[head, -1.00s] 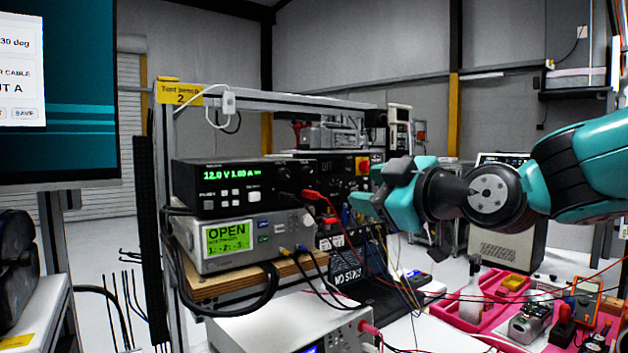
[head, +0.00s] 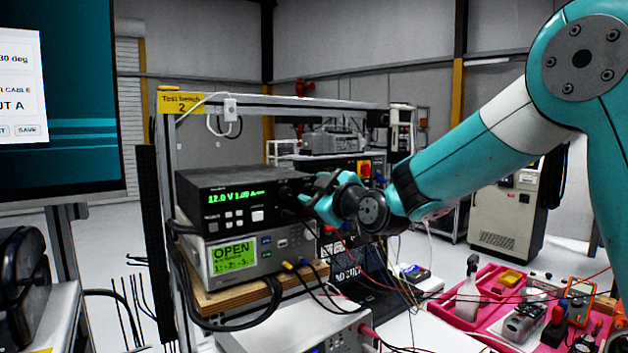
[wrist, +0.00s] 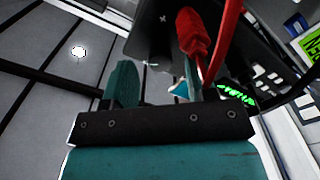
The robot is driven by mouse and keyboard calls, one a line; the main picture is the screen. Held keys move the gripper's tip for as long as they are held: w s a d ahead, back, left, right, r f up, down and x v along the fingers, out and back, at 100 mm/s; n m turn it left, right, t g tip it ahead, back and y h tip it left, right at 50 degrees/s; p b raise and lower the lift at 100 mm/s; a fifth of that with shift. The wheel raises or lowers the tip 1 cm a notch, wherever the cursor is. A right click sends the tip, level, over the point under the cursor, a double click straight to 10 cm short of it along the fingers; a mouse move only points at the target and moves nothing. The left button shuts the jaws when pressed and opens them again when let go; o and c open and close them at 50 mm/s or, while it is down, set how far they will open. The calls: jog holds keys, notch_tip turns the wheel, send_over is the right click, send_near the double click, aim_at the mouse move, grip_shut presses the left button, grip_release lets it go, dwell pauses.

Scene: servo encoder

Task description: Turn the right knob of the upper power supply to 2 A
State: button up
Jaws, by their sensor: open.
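The upper power supply (head: 222,190) is a black box on the bench shelf. Its green display (head: 236,195) reads 12.0 V and about 1.00 A, the last digits blurred. My gripper (head: 308,188) is at the right end of its front panel and covers much of that part, so I cannot make out the right knob. In the wrist view my gripper (wrist: 158,86) has its teal fingers apart. A red plug with its lead (wrist: 195,40) stands close by the right finger. The green display shows at the right there. I cannot tell whether the fingers touch a knob.
A grey meter (head: 230,258) showing OPEN sits directly under the supply. Red, black and yellow leads (head: 345,270) hang below my gripper. A pink tray (head: 480,285) with tools lies at the lower right. The bench frame (head: 270,101) runs above.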

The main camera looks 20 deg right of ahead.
jog(key=shift+w+a, duration=0.15)
jog(key=shift+w, duration=0.25)
jog(key=shift+c, duration=0.5)
jog(key=c, duration=0.8)
jog(key=shift+c, duration=0.2)
jog(key=shift+f+m+b, duration=0.15)
jog(key=shift+m+b, duration=0.15)
jog(key=shift+b, duration=0.15)
